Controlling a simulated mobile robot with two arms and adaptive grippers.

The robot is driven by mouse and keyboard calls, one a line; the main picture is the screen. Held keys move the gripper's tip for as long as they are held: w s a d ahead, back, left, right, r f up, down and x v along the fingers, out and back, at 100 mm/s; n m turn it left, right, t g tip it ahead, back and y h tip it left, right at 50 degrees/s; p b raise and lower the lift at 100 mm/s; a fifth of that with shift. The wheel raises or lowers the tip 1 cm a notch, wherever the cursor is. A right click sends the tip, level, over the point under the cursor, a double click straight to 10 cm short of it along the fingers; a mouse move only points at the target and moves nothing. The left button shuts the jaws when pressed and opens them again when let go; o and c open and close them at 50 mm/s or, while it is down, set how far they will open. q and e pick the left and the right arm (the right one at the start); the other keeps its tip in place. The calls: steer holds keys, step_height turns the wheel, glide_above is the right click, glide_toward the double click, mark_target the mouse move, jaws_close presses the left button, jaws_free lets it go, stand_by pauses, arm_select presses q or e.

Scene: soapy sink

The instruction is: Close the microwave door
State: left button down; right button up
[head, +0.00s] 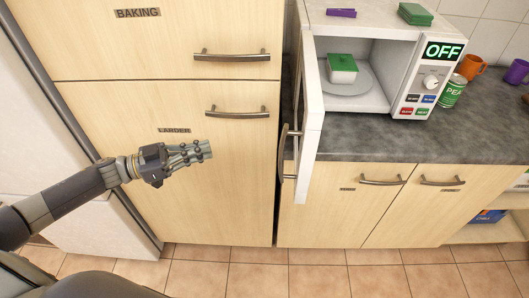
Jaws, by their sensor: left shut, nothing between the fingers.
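The white microwave (375,26) stands on the dark countertop with its display reading OFF. Its door (311,112) is wide open, hinged on the left and swung out toward me past the counter's front edge. The door handle (285,152) is on the door's left-facing side. Inside, a white tub with a green lid (342,68) sits on the turntable (352,85). My left gripper (208,150) is shut and empty, left of the door and apart from it, in front of the LARDER cupboard. My right gripper is out of view.
The tall cupboard (190,100) with BAKING and LARDER labels stands left of the counter. A green can (452,92) and orange mug (471,67) stand right of the microwave. The countertop (400,140) in front is clear. A purple item (341,12) and green item (415,14) lie on top.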

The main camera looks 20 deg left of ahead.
arm_select(q)
steer(key=s+d+r+m+g+h, duration=0.35)
steer(key=s+d+r+g, duration=0.2)
steer(key=s+r, duration=0.2)
steer(key=f+p+x, duration=0.1)
steer(key=p+x, duration=0.4)
steer(key=x, duration=0.8)
steer(key=shift+w+r+g+y+p, duration=0.2)
steer(key=shift+w+g+y+p, duration=0.15)
steer(key=shift+w+y, duration=0.1)
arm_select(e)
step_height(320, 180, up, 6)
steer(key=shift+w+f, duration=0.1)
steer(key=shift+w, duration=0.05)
arm_select(q)
steer(key=shift+d, duration=0.15)
